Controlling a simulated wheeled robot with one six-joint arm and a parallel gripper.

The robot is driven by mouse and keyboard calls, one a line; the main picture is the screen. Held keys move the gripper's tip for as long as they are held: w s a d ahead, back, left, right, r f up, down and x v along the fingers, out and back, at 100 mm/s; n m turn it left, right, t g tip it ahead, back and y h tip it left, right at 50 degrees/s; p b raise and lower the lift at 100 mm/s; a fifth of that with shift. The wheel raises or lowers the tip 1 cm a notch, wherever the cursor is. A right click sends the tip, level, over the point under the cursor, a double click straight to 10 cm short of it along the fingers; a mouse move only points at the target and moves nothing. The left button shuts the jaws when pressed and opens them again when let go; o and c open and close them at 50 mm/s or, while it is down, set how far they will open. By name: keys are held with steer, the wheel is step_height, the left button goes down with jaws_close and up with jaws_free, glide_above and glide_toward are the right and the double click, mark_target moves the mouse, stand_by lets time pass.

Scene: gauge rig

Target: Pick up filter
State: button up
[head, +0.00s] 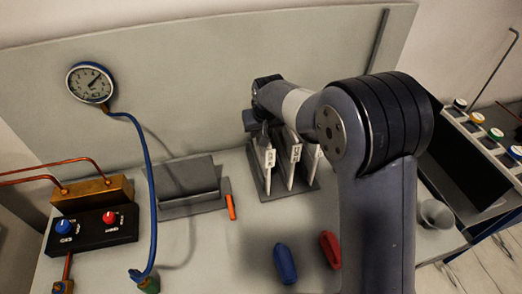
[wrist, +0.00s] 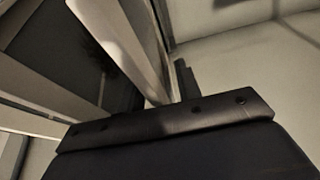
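Several upright white panels with dark labels stand in a grey rack (head: 312,186) at the middle of the bench. They may be the filters; I cannot read the labels. The left panel (head: 269,163) and a middle panel (head: 294,160) show their front edges. My gripper (head: 256,140) is at the back left of the rack, close to the left panel, and partly hidden by my arm. In the wrist view a pale panel (wrist: 125,45) rises close in front of my gripper's dark body. I cannot tell whether the fingers touch it or are open.
A blue object (head: 285,264) and a red object (head: 330,249) lie in front of the rack. An orange stick (head: 231,207) lies beside a grey block (head: 190,177). A gauge (head: 90,83) with a blue hose stands left. A grey cup (head: 436,213) stands right.

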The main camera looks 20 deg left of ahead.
steer(key=shift+f, duration=0.1)
stand_by(0.3)
jaws_close()
